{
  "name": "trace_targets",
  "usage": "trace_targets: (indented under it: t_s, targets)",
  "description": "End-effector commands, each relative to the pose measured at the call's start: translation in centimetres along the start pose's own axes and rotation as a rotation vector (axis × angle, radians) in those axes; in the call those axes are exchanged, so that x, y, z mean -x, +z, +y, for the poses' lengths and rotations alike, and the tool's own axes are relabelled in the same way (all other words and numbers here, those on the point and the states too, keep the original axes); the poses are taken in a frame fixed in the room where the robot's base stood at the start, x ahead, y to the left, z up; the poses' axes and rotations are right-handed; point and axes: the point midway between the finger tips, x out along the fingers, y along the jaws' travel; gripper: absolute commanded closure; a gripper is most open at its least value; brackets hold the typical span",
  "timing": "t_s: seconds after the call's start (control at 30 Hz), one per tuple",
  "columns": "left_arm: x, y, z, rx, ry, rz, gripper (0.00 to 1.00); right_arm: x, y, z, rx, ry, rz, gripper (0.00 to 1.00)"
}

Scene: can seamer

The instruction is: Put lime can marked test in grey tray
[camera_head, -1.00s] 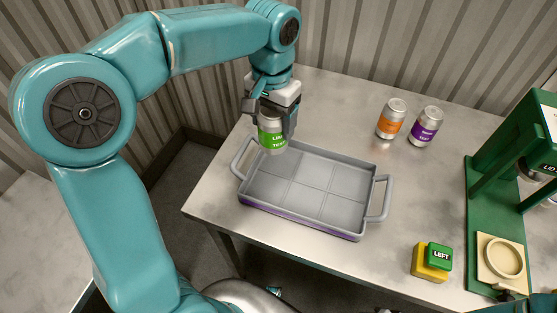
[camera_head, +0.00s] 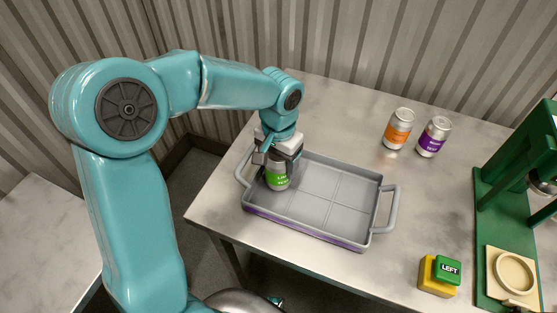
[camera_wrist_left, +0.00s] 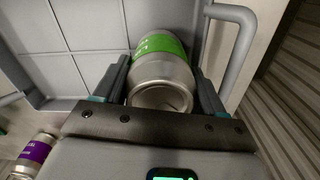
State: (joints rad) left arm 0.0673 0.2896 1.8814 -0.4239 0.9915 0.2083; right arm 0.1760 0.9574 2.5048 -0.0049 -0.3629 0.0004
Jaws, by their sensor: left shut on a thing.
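The lime can (camera_head: 277,177), silver with a green label, is held upright by my left gripper (camera_head: 278,165). The can is over the left end of the grey tray (camera_head: 330,180), low inside its rim; I cannot tell if it touches the tray floor. In the left wrist view the can (camera_wrist_left: 163,72) sits between both fingers of the left gripper (camera_wrist_left: 170,85), with the tray (camera_wrist_left: 60,60) behind it. The rest of the tray's compartments are empty. My right gripper is not seen.
An orange-label can (camera_head: 398,129) and a purple-label can (camera_head: 433,137) stand at the back right of the table (camera_head: 300,90). A green seamer (camera_head: 490,200) is at the right edge. A yellow block with a green LEFT button (camera_head: 447,270) is at front right.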

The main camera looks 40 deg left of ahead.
Motion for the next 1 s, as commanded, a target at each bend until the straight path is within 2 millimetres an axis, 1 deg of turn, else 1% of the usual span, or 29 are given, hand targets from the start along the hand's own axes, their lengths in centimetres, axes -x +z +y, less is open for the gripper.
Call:
trace_targets:
  t_s: [0.07, 0.1, 0.13, 0.17, 0.43, 0.5, 0.57, 0.67, 0.9, 1.0]
  targets:
    - [-0.4, 0.0, 0.0, 0.000, 0.000, 0.001, 0.76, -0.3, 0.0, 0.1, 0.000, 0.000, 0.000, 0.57]
    - [-0.3, 0.0, 0.0, 0.000, 0.000, 0.000, 0.20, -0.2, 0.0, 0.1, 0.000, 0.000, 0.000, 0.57]
    - [-0.2, 0.0, 0.0, 0.000, 0.000, 0.000, 0.11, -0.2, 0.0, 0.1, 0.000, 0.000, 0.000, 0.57]
    - [-0.2, 0.0, 0.0, 0.000, 0.000, 0.000, 0.05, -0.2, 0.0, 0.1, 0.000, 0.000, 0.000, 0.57]
    - [-0.1, 0.0, 0.0, 0.000, 0.000, 0.000, 0.05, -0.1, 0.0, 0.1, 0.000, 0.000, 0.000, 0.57]
    - [0.4, 0.0, 0.0, 0.000, 0.000, 0.001, 0.05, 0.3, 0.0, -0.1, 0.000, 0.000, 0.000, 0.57]
    - [0.9, -0.1, 0.0, 0.000, 0.000, 0.004, 0.05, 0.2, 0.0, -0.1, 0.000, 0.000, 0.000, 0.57]
    - [2.9, -0.1, 0.0, 0.000, -0.001, 0.006, 0.05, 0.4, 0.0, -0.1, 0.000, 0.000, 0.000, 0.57]
    - [8.5, -0.1, 0.0, 0.000, 0.000, 0.006, 0.05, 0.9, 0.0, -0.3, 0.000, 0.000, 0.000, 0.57]
    - [10.3, -0.1, 0.0, 0.000, 0.000, 0.004, 0.05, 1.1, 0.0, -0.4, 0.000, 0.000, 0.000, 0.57]
